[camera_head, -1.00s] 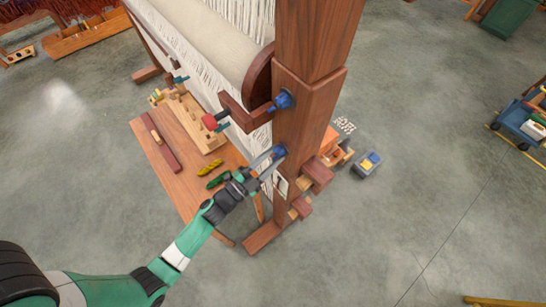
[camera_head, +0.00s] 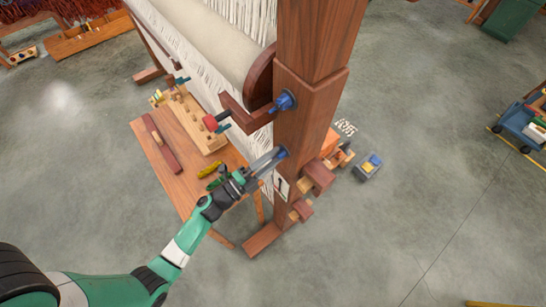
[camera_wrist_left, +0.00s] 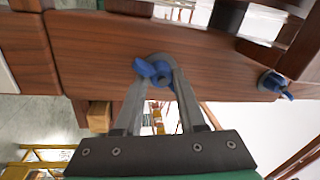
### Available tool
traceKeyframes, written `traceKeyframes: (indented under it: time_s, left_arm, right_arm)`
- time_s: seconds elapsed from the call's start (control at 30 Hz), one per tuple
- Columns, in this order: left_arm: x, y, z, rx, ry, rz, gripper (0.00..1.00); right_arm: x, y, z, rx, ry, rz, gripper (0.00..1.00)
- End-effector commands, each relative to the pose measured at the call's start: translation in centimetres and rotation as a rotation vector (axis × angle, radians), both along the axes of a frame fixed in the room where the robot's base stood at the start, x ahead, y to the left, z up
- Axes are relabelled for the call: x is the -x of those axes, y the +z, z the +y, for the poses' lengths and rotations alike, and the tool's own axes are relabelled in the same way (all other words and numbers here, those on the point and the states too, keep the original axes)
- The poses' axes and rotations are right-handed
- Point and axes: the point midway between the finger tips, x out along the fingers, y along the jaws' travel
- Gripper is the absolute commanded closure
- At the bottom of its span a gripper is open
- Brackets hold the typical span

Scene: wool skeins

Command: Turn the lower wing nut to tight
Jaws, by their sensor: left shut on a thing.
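The lower wing nut (camera_head: 283,152) is blue and sits on the side of the wooden loom post (camera_head: 302,130). It also shows in the left wrist view (camera_wrist_left: 153,71), with its wings slanted against a round grey washer. My left gripper (camera_head: 276,155) reaches it from the lower left, and its two grey fingers are shut on the nut, one on each side. Part of the nut is hidden by the fingertips. The upper wing nut (camera_head: 285,101), also blue, sits higher on the post, clear of the gripper; the wrist view shows it at the right (camera_wrist_left: 275,84).
A wooden bench (camera_head: 172,182) with green and yellow items stands left of the post. Wooden blocks (camera_head: 318,175) jut from the post below the lower nut.

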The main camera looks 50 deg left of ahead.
Motion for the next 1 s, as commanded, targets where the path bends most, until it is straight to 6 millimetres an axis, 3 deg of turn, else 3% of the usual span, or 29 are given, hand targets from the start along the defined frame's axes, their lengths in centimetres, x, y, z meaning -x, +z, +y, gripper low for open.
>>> traceKeyframes:
  time_s: [0.23, 0.27, 0.4, 0.77, 1.0]
  left_arm:
    - [0.0, 0.1, 0.0, -0.002, 0.0, -0.001, 1.0]
    - [0.0, 0.1, 0.0, -0.002, 0.0, -0.001, 0.55]
    - [0.0, 0.1, 0.0, -0.001, 0.0, -0.001, 0.31]
    - [0.5, -0.1, 0.0, 0.001, 0.001, 0.0, 0.31]
    - [5.1, -0.9, 0.4, 0.002, 0.006, 0.003, 0.31]
  right_arm:
    - [0.0, 0.0, 0.0, 0.0, 0.0, 0.0, 1.0]
    - [0.0, 0.0, 0.0, 0.0, 0.0, 0.0, 1.0]
    - [0.0, 0.0, 0.0, 0.0, 0.0, 0.0, 1.0]
    - [0.0, 0.0, 0.0, 0.0, 0.0, 0.0, 1.0]
    - [0.0, 0.1, 0.0, 0.0, 0.0, 0.0, 1.0]
